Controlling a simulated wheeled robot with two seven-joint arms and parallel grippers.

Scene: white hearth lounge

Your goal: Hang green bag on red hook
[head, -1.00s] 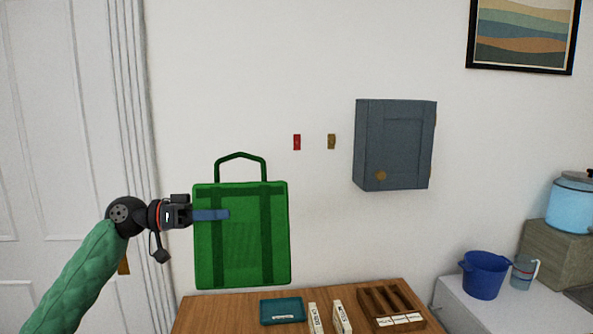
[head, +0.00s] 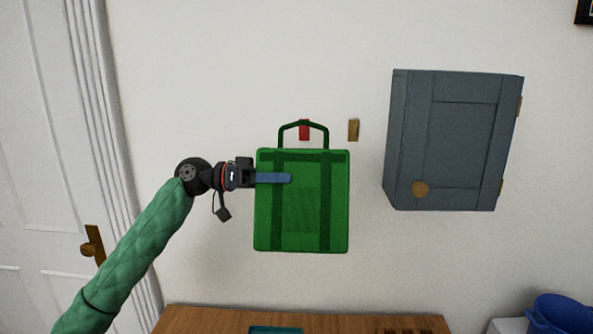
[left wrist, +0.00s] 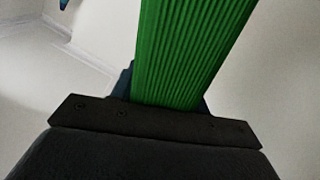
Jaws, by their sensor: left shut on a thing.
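The green bag (head: 302,215) hangs upright in the air before the wall, its handle loop standing up. My left gripper (head: 285,178) is shut on the bag's left side near the top. In the left wrist view the ribbed green bag (left wrist: 190,50) fills the space at the jaws. The red hook (head: 304,131) is on the wall and shows through the handle loop, just above the bag's top edge. I cannot tell how far the loop is from the hook in depth. My right gripper is not in view.
A brown hook (head: 353,130) is on the wall just right of the red one. A grey wall cabinet (head: 452,140) stands out farther right. A wooden table (head: 220,318) is below, and a blue bucket (head: 562,314) is at the lower right. A door is at left.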

